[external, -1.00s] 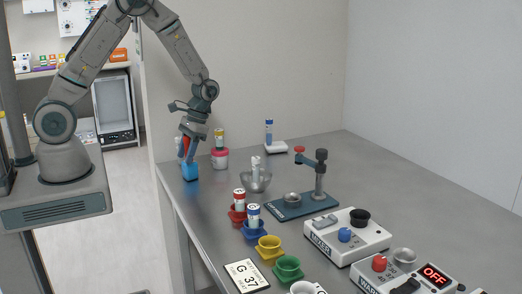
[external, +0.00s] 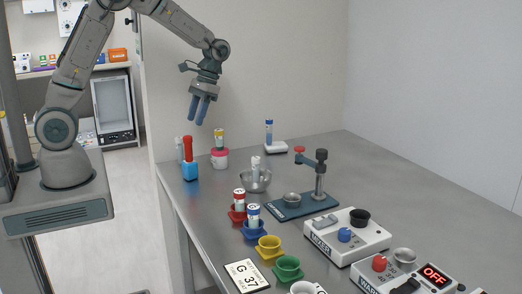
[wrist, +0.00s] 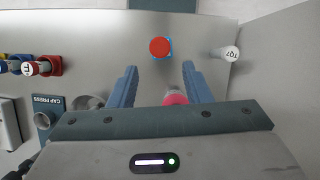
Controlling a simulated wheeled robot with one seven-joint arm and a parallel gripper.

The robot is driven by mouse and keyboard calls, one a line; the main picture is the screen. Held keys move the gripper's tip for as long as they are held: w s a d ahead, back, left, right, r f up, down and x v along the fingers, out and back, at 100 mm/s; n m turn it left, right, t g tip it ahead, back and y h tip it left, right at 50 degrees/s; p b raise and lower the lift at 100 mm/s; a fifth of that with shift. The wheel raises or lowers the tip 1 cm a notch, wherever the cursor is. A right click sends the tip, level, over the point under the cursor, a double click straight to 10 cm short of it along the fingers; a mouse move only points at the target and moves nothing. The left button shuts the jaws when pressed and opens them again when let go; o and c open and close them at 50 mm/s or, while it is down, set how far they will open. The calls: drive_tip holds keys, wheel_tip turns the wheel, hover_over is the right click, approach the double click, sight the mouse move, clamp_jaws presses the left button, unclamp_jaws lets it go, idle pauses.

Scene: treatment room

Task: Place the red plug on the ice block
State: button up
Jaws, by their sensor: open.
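The red plug (external: 188,148) stands upright on the blue ice block (external: 190,172) at the far left corner of the table. In the wrist view the red plug (wrist: 160,47) shows from above, with a blue edge of the ice block (wrist: 169,57) around it. My gripper (external: 199,113) is open and empty, up above and slightly right of the plug, apart from it. In the wrist view its two blue fingers (wrist: 158,82) are spread, with the plug lying beyond their tips.
A white-capped tube (external: 179,147) stands just behind the ice block. A pink pot (external: 220,161) holding a yellow-topped vial is close on the right. A metal bowl (external: 257,183) and coloured cups are nearer. The table's left edge is close to the block.

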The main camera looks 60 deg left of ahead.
drive_tip(key=s+d+r+m+t, duration=0.1)
drive_tip(key=s+r+t, duration=0.3)
drive_tip(key=s, duration=0.5)
drive_tip(key=s+d+r+t, duration=0.2)
drive_tip(key=s+r, duration=0.3)
drive_tip(key=s, duration=0.4)
drive_tip(key=shift+d+r+m+t+y, duration=0.2)
drive_tip(key=shift+d+m+t+y, duration=0.15)
drive_tip(key=shift+t, duration=0.55)
drive_tip(key=shift+a, duration=0.1)
